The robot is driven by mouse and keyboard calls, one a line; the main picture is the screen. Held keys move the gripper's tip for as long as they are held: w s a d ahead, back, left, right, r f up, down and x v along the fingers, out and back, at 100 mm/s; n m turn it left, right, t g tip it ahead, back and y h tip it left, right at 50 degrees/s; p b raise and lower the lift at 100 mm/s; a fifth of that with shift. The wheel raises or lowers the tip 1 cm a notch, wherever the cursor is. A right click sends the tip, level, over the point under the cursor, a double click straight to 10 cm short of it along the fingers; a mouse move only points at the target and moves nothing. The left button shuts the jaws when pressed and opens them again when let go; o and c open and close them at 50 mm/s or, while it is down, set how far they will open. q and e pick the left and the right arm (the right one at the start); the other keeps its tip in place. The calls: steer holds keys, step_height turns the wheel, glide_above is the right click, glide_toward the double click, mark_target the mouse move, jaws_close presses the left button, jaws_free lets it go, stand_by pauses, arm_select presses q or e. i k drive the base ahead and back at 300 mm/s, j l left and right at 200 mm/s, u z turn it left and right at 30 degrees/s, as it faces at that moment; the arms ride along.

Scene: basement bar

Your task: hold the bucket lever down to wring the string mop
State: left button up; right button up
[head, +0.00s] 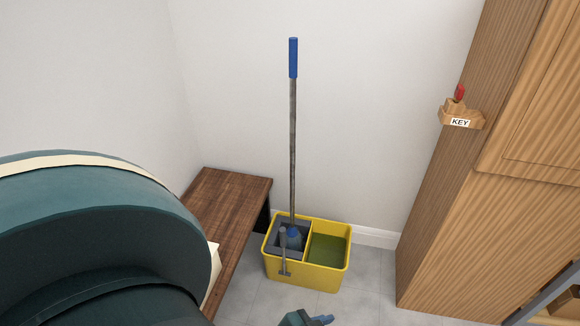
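The string mop (293,130) stands upright, with a blue grip at the top of its grey pole. Its lower end is in the grey wringer (274,232) on the left side of the yellow bucket (305,277); its strings are not clearly visible. The grey bucket lever (283,252) is at the wringer's front, running roughly upright in the picture. A teal and blue tip at the bottom edge looks like my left gripper (321,320), mostly cut off. It is below and apart from the bucket, and its opening cannot be told. My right gripper is out of view.
The bucket's right compartment holds greenish water (327,249). A wooden bench (231,187) stands left of the bucket. A wooden cabinet (440,240) stands at right, with a key holder (460,121) on its side. Grey tile floor (365,300) is clear right of the bucket.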

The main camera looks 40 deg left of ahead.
mark_target(282, 230)
steer(key=u, duration=1.35)
